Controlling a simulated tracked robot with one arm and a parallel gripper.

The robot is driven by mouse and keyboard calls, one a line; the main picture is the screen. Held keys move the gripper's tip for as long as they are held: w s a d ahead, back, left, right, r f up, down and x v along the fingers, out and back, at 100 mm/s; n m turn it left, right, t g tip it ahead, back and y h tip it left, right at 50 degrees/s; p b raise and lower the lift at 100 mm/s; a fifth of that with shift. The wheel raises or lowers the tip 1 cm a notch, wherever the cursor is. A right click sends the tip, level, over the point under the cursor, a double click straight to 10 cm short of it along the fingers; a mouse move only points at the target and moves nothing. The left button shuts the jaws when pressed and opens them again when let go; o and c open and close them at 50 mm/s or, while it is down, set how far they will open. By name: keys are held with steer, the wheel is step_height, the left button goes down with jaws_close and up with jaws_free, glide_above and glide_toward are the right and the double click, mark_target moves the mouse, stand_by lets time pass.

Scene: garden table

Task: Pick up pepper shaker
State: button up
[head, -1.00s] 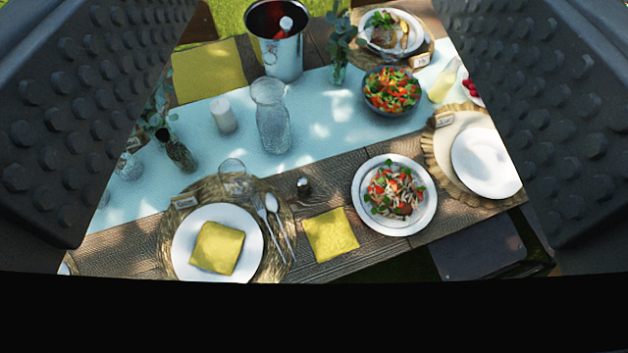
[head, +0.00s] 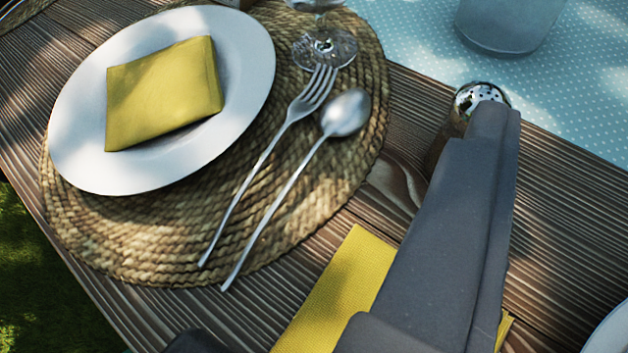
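The pepper shaker (head: 466,99) stands upright on the wooden table, right of centre. Its shiny metal top with holes and the left side of its dark body show. The end of my gripper (head: 492,118) covers its right and lower part. My gripper's dark grey body runs up from the bottom edge to the shaker. I cannot tell whether it touches the shaker or is only in front of it. I cannot make out two separate fingertips or a gap between them.
A white plate (head: 80,145) with a folded yellow napkin (head: 165,92) lies on a woven placemat (head: 130,235), beside a fork (head: 262,155) and spoon (head: 345,112). A wine glass (head: 324,46) and a clear vessel (head: 505,22) stand behind. Another yellow napkin (head: 335,290) lies partly under my gripper in view.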

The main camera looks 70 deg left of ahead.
steer(key=y, duration=0.1)
glide_toward(474, 106)
steer(key=x, duration=0.2)
steer(key=b+x, duration=0.1)
steer(key=x, duration=0.1)
steer(key=b+x, duration=0.1)
steer(key=x, duration=0.2)
steer(key=shift+d+f, duration=0.25)
steer(key=shift+f, duration=0.1)
steer(key=shift+g, duration=0.3)
steer(key=shift+f+b+x, duration=0.15)
steer(key=shift+b+x, duration=0.4)
steer(key=shift+x, duration=1.05)
steer(key=shift+f+b+x, duration=0.1)
steer(key=shift+b+x, duration=0.45)
steer(key=shift+x, duration=1)
steer(key=shift+s+d, duration=0.1)
steer(key=shift+s, duration=0.05)
steer(key=shift+c, duration=0.2)
steer(key=c, duration=1)
